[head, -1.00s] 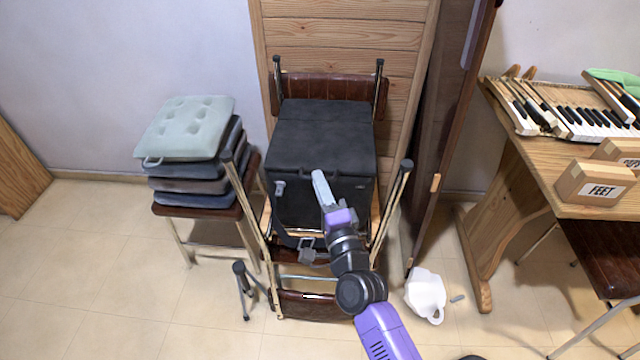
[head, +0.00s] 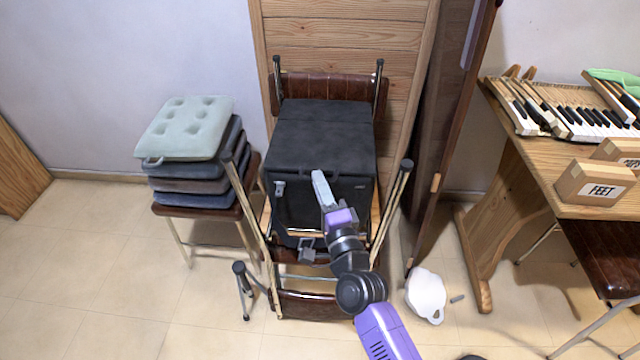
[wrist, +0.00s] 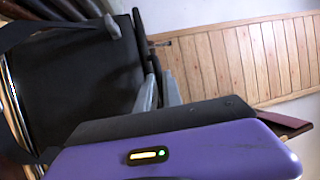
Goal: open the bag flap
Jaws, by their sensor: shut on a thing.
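The black bag (head: 322,125) sits on a brown chair, its flat top facing up. Its dark front flap (head: 297,205) hangs down the front, with a small metal clasp at the upper left. My gripper (head: 321,186) is at the upper front edge of the bag, right of the clasp. In the wrist view, the black bag face (wrist: 75,80) fills the left, and my gripper (wrist: 143,62) has dark material between its grey fingers. It is shut on the flap's edge, though the exact contact is partly hidden. A grey buckle (head: 308,250) hangs below the bag.
Chair posts (head: 392,215) rise on both sides of the bag. A stool with stacked cushions (head: 185,130) stands left. A dark upright panel (head: 445,130) and a desk with piano keys (head: 575,115) stand right. A white object (head: 425,295) lies on the floor.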

